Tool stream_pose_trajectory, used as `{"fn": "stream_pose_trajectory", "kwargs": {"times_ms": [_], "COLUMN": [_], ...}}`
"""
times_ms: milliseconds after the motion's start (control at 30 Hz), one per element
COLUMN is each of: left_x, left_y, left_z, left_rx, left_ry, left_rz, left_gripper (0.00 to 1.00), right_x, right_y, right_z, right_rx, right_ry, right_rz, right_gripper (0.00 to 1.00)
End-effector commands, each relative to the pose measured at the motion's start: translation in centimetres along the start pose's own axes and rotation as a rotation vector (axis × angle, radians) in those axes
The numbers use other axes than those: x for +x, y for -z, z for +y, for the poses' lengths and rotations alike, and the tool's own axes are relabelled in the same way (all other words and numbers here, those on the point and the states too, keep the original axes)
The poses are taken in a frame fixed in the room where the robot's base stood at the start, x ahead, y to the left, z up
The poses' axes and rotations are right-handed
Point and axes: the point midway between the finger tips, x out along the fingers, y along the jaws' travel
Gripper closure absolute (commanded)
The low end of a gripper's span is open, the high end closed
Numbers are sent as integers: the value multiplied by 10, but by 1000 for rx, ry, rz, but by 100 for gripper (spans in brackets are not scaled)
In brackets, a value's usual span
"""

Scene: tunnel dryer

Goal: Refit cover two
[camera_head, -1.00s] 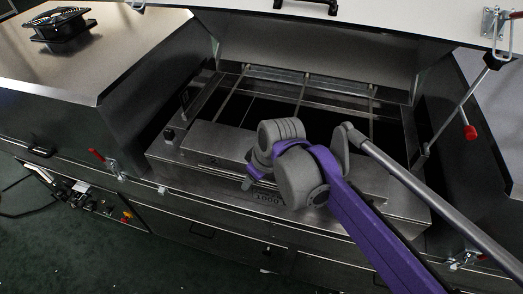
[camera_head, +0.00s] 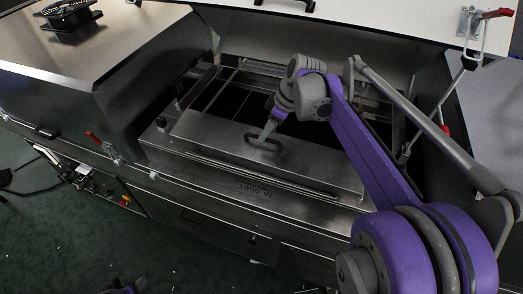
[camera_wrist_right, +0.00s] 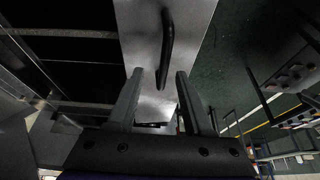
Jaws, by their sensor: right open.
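A flat metal cover (camera_head: 320,170) with a black bar handle (camera_head: 262,144) lies along the front of the open dryer bay, partly over its dark opening. I cannot read a cover number on it. My right gripper (camera_head: 268,132) is at the handle, its fingers pointing down. In the right wrist view the cover (camera_wrist_right: 140,30) and its handle (camera_wrist_right: 167,45) lie ahead of the open fingers (camera_wrist_right: 159,72), the handle's near end close to the gap between them. I cannot tell whether they touch.
The raised lid (camera_head: 370,22) stands behind the bay. A red-handled clamp (camera_head: 100,142) sits at the bay's left front; another (camera_head: 485,20) is on the lid. Side housings (camera_head: 100,60) flank the bay. Dark rails (camera_head: 225,90) cross the opening. Green floor lies in front.

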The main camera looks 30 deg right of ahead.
Motion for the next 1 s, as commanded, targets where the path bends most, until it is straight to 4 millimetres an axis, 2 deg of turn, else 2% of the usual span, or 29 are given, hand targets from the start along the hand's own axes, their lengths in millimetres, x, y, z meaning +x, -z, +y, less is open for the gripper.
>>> {"fn": "stream_pose_trajectory", "kwargs": {"times_ms": [200,300,833,1000], "left_x": [0,0,1,0], "left_y": [0,0,-1,-1], "left_z": [0,0,0,0], "left_rx": [0,0,0,0], "left_ry": [0,0,0,0], "left_rz": [0,0,-1,-1], "left_gripper": [50,50,50,50], "right_x": [33,40,43,43], "right_y": [-3,-3,-4,-4], "right_z": [-5,-5,-5,-5], "right_rx": [-1,-1,1,1], "right_ry": [0,1,0,0], "right_rz": [0,0,0,0], "right_gripper": [49,49,49,80]}}
